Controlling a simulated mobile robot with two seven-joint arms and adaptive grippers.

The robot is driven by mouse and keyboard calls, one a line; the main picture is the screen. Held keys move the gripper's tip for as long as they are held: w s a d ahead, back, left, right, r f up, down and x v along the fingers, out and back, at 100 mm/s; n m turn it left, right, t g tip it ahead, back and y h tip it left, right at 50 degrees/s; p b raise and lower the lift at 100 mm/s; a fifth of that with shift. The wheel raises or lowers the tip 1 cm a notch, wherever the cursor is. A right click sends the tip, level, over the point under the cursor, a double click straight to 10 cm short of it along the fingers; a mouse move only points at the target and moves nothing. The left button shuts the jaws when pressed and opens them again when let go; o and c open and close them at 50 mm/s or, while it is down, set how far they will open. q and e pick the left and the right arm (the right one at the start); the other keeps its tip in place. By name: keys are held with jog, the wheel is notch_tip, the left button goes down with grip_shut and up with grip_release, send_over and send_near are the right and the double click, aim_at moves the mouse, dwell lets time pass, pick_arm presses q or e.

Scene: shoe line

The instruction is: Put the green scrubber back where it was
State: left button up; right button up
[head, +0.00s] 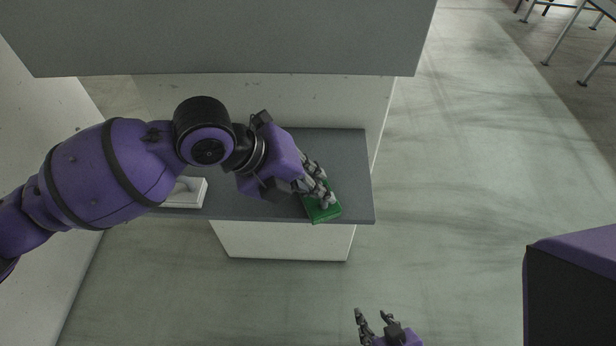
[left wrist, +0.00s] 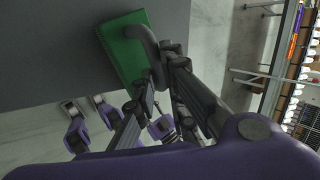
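The green scrubber (head: 325,214) is a flat green block at the front edge of the grey shelf, towards its right end. It also shows in the left wrist view (left wrist: 120,45). My left gripper (head: 324,190) is right at the scrubber, its fingers covering part of it. In the left wrist view the fingers (left wrist: 158,55) overlap one edge of the scrubber; whether they grip it is unclear. My right gripper (head: 374,316) is low in the head view, apart from the shelf, with its fingers spread and empty.
The grey shelf (head: 345,165) is bare around the scrubber. A white tray-like object (head: 190,192) lies on its left part, partly hidden by my left arm. A grey panel (head: 220,35) overhangs at the back. Open floor (head: 460,180) lies to the right.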

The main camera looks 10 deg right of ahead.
pick_arm(q)
jog(key=o, duration=0.4)
jog(key=shift+c, duration=0.2)
jog(key=v, duration=0.7)
jog(key=shift+a+r, duration=0.2)
jog(key=shift+r, duration=0.1)
